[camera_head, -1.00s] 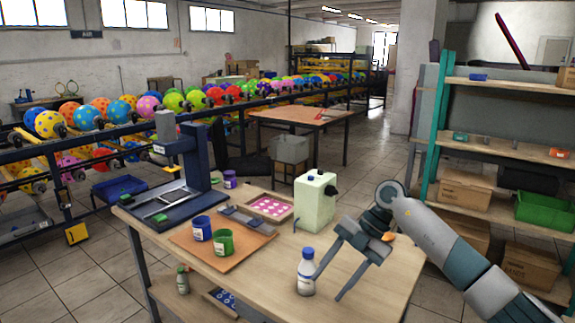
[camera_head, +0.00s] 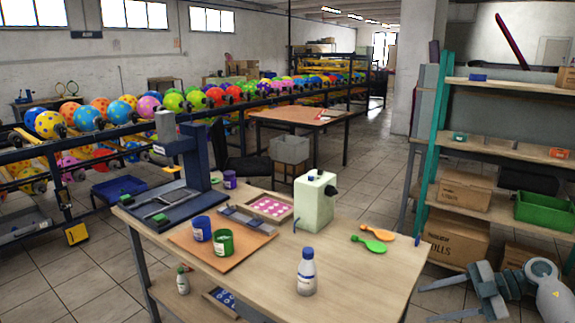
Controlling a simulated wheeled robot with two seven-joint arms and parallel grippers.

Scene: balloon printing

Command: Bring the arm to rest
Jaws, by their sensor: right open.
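My right gripper (camera_head: 432,304) is low at the right of the head view, beside the table's right edge and apart from everything on the table. Its fingers are spread and hold nothing. The rest of my right arm runs out of the picture at the lower right. My left gripper is not in view.
Shelves (camera_head: 490,208) with boxes stand behind my right arm.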

